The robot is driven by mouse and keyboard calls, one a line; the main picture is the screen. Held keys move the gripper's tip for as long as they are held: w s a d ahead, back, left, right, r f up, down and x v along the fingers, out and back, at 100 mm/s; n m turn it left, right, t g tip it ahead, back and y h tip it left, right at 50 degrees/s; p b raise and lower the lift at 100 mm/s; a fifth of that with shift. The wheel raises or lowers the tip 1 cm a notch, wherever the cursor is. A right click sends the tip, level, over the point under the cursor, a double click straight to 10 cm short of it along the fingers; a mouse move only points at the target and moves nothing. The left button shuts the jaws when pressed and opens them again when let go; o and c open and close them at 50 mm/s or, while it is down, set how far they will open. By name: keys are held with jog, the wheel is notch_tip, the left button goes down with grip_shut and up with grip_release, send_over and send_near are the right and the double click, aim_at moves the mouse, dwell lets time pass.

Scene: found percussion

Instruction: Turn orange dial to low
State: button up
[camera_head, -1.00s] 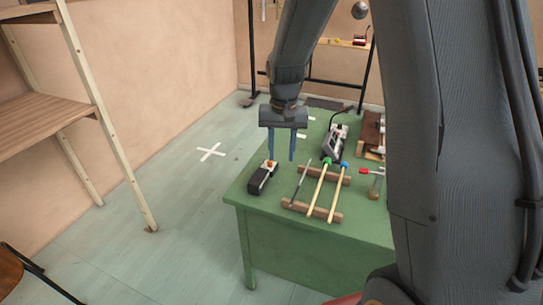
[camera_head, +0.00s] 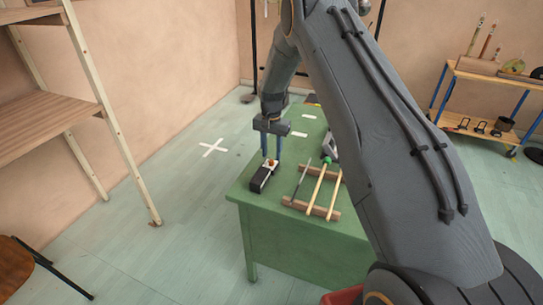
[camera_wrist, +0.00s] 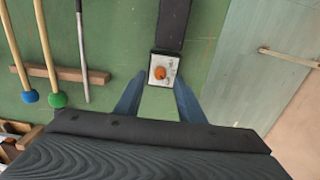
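The orange dial (camera_wrist: 160,72) is a small round knob on a pale metal plate at the end of a narrow black box (camera_wrist: 172,25). In the head view the dial (camera_head: 270,162) shows small on the box (camera_head: 262,178), which lies near the left edge of the green table (camera_head: 300,232). My gripper (camera_head: 271,155) points down over the dial end of the box. In the wrist view the two blue fingers of my gripper (camera_wrist: 159,80) are open, one on each side of the plate, with the dial between their tips. Contact cannot be told. The dial's marked setting is too small to read.
Mallets with blue (camera_wrist: 29,96) and green heads (camera_wrist: 57,100) and a thin grey rod (camera_wrist: 82,50) lie on a wooden rack (camera_head: 318,208) beside the box. A grey device (camera_head: 328,147) stands farther back, partly hidden by my arm. Floor lies left of the table.

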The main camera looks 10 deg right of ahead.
aim_at(271, 163)
jog(key=shift+f+p, duration=0.4)
jog(key=shift+f, duration=1.05)
grip_shut()
